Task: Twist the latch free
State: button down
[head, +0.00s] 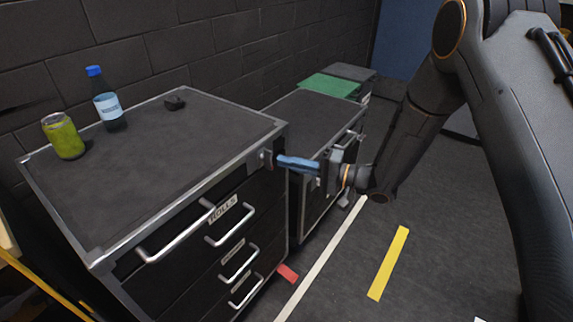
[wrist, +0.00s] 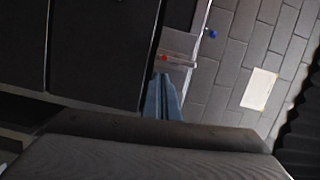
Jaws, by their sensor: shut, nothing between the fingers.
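The latch (head: 267,158) is a small metal fitting at the upper front right corner of the dark drawer cabinet (head: 190,150). In the wrist view a metal plate with a red spot, which looks like the latch (wrist: 177,57), lies just beyond my fingertips. My gripper (head: 282,160) has blue fingers that are shut with nothing between them. They point left at the latch, with the tips very close to it. I cannot tell whether they touch it. The shut fingers also show in the wrist view (wrist: 162,80).
A green can (head: 63,136), a blue-capped bottle (head: 108,104) and a small dark object (head: 175,102) stand on the cabinet top. Drawer handles (head: 180,238) stick out in front. A second cabinet (head: 312,120) stands behind my gripper. The floor around the yellow strip (head: 388,264) is clear.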

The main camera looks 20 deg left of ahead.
jog(key=w+d+b, duration=0.2)
jog(key=w+d, duration=0.1)
jog(key=d, duration=0.7)
jog(key=shift+d, duration=0.15)
jog(key=shift+w, duration=0.1)
